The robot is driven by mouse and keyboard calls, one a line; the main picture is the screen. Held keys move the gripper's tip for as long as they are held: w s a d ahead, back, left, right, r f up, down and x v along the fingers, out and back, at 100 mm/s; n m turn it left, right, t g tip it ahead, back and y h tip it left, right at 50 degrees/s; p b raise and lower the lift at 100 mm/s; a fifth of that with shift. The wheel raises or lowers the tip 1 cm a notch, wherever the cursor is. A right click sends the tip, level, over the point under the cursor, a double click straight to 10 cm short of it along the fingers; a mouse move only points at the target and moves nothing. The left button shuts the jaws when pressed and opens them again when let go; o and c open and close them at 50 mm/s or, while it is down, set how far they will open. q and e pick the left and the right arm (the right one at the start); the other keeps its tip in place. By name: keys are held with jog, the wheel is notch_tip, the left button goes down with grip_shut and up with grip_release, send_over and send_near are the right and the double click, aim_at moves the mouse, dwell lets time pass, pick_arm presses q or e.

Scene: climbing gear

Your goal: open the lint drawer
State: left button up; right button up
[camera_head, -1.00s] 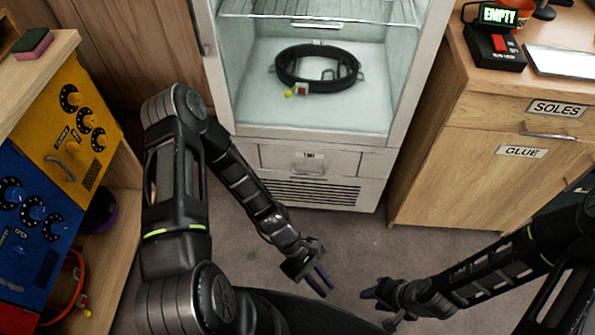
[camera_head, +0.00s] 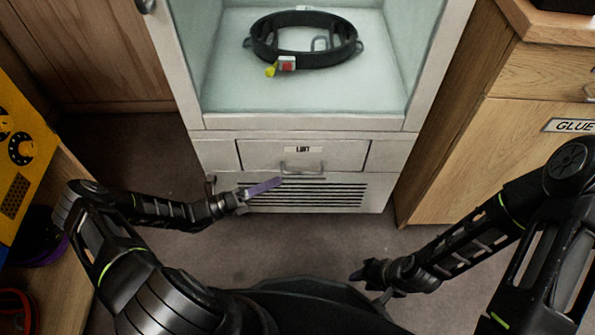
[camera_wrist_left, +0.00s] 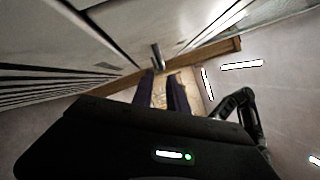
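The lint drawer (camera_head: 345,155) is a pale panel with a "LINT" label, low in the white cabinet in the head view, and it looks shut. Its bar handle (camera_head: 303,169) is at the middle of its lower part and also shows in the left wrist view (camera_wrist_left: 157,56), just beyond the fingertips. My left gripper (camera_head: 279,182) is just left of and below the handle, in front of the vent slots. In the left wrist view its two purple fingers (camera_wrist_left: 165,80) are apart with nothing held. My right gripper (camera_head: 358,274) is low at the right, away from the drawer; its fingers are unclear.
Above the drawer, the cabinet's glazed bay holds a black ring-shaped item (camera_head: 303,52) with a red and yellow tag. Vent slots (camera_head: 330,195) lie below. A wooden cabinet (camera_head: 470,165) labelled "GLUE" stands at the right. The floor (camera_head: 330,240) in front is clear.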

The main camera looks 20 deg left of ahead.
aim_at(299, 172)
pick_arm(q)
jog(key=shift+b+x, duration=0.55)
jog(key=shift+x, duration=3.35)
jog(key=shift+c, duration=0.5)
grip_shut()
jog(key=shift+f, duration=0.1)
